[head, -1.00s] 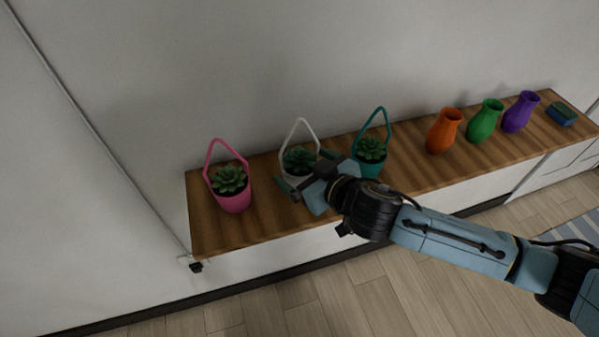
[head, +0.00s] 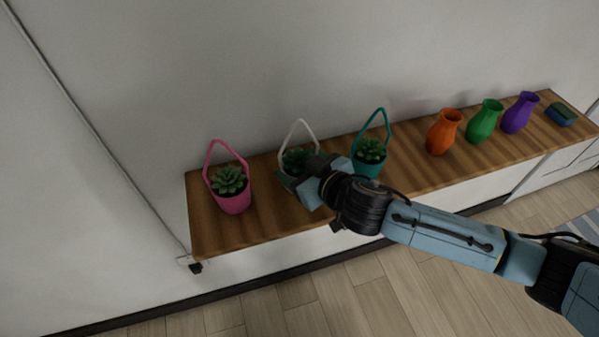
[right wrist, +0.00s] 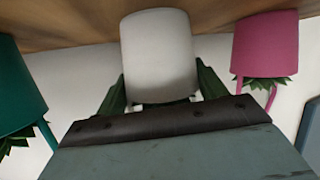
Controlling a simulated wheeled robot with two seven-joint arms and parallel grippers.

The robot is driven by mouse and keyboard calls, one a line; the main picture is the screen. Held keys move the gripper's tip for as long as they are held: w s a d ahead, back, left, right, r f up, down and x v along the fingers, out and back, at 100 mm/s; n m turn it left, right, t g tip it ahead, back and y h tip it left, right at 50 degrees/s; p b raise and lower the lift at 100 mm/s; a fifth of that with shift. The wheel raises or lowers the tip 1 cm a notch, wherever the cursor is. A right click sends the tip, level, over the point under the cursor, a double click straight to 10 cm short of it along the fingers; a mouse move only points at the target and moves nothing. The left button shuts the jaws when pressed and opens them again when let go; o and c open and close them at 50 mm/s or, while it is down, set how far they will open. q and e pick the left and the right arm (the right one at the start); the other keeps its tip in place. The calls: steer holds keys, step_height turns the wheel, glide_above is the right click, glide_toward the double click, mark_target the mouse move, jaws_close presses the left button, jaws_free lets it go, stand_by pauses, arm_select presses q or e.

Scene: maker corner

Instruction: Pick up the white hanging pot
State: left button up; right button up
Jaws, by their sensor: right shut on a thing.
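The white hanging pot stands on the wooden shelf between the pink and teal pots. In the head view its white handle (head: 298,124) and part of its green succulent (head: 296,161) show, while its body is mostly hidden by my right gripper. My right gripper (head: 294,176) comes in from the right and is shut on the white pot. In the right wrist view the white pot (right wrist: 159,52) appears upside down between the two green fingers, with its base at the wood. My left gripper is in neither view.
The pink pot (head: 234,201) stands close on the left and the teal pot (head: 366,168) close on the right, both with upright handles. An orange vase (head: 442,134), a green vase (head: 484,123), a purple vase (head: 519,114) and a small blue-green block (head: 562,115) stand farther right on the shelf (head: 215,236).

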step_height(320, 180, up, 10)
steer(key=shift+p, duration=0.4)
stand_by(0.8)
